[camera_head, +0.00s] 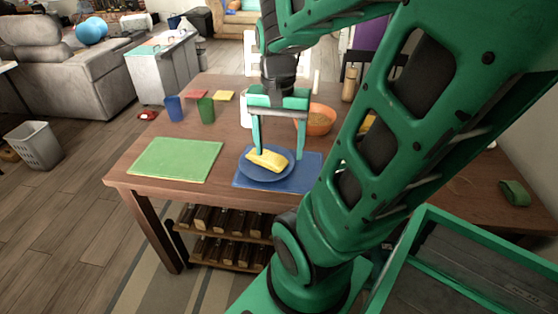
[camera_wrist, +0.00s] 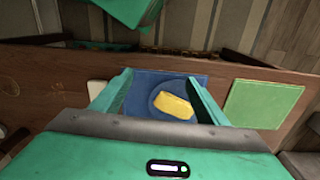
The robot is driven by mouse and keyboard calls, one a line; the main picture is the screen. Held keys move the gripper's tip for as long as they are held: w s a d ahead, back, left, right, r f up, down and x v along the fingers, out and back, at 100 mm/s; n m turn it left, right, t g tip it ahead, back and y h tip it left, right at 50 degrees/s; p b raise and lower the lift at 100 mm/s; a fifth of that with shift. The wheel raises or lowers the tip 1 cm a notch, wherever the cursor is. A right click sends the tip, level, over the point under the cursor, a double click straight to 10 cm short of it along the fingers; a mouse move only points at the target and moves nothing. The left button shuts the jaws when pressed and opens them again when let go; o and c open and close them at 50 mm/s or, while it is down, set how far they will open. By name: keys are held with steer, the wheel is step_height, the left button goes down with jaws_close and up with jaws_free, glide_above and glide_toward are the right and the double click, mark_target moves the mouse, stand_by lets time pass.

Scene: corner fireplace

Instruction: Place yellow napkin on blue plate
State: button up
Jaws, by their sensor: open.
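The yellow napkin (camera_head: 267,159) lies on the blue plate (camera_head: 251,173), a little above its middle in the head view. The plate sits on a blue placemat (camera_head: 308,172) near the table's front edge. In the wrist view the napkin (camera_wrist: 174,106) shows on the plate (camera_wrist: 160,92), between my fingers and beyond their tips. My gripper (camera_head: 281,154) is open and empty, pointing down just over the plate. Its fingers stand apart on both sides of the napkin. I cannot tell whether a fingertip touches the plate.
A green placemat (camera_head: 175,160) lies left of the plate. An orange bowl (camera_head: 319,120) stands behind it to the right.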

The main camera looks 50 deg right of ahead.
steer(key=s+a+n, duration=0.1)
steer(key=n, duration=0.1)
steer(key=s+a+n, duration=0.1)
steer(key=n, duration=0.1)
steer(key=s+a+n, duration=0.1)
steer(key=s+n, duration=0.1)
steer(key=shift+a+f, duration=0.25)
steer(key=shift+a, duration=0.05)
